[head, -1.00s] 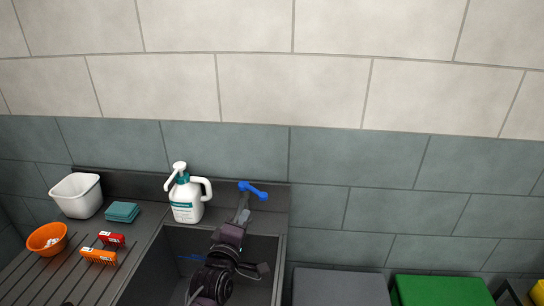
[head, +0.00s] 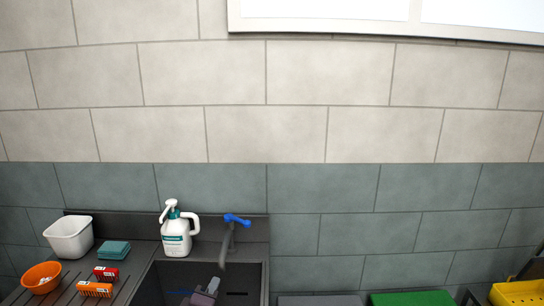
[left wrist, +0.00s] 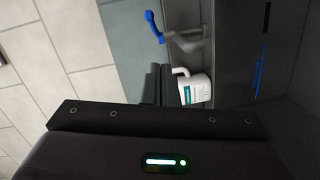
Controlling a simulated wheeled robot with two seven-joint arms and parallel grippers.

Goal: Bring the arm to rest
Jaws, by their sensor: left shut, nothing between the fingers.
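My left gripper (head: 206,288) shows at the bottom edge of the head view, over the sink basin (head: 148,287). My right gripper is in neither view.
Green (head: 411,299) and yellow (head: 517,293) items stand at the lower right.

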